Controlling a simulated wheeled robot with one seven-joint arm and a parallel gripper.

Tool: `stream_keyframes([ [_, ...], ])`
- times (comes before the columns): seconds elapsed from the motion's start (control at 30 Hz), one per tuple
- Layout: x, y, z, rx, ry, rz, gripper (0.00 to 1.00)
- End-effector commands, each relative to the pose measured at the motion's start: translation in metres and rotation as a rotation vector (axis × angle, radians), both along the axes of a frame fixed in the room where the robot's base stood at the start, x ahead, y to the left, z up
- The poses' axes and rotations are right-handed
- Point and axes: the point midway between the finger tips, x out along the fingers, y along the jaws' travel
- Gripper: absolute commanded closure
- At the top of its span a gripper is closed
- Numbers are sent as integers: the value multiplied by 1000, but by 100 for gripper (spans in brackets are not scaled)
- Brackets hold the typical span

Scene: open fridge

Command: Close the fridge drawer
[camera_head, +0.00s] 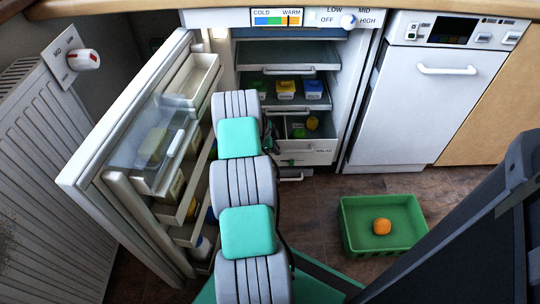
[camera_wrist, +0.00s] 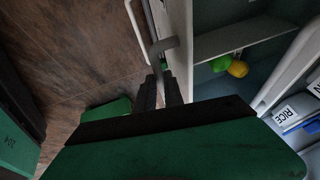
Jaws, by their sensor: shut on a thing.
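The fridge drawer (camera_head: 318,157) is the low pale drawer inside the open fridge. It is pulled out, with its inside showing from above. A yellow fruit (camera_head: 312,122) and a green one lie in it; the wrist view also shows the yellow fruit (camera_wrist: 238,68) and the green fruit (camera_wrist: 221,63). My gripper (camera_wrist: 161,75) is at the drawer front, its dark fingers shut on the grey drawer handle (camera_wrist: 164,45). In the head view my arm hides most of the gripper and the drawer's left side.
The fridge door (camera_head: 120,190) stands wide open left of my arm, with loaded shelves. Coloured boxes (camera_head: 286,89) sit on the shelf above the drawer. A green crate (camera_head: 384,252) holding an orange fruit (camera_head: 382,226) stands on the floor at right. A white dishwasher (camera_head: 415,115) is right of the fridge.

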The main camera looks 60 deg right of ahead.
Motion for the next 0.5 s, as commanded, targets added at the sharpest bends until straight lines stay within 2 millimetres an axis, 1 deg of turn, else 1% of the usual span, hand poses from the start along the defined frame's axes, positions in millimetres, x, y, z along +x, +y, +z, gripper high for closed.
stream_keyframes([
  [0.23, 0, 0, 0, 4, -1, 2, 100],
  [0.27, 0, 1, 0, 4, -1, 2, 85],
  [0.5, 0, 0, 0, 3, -1, 1, 66],
])
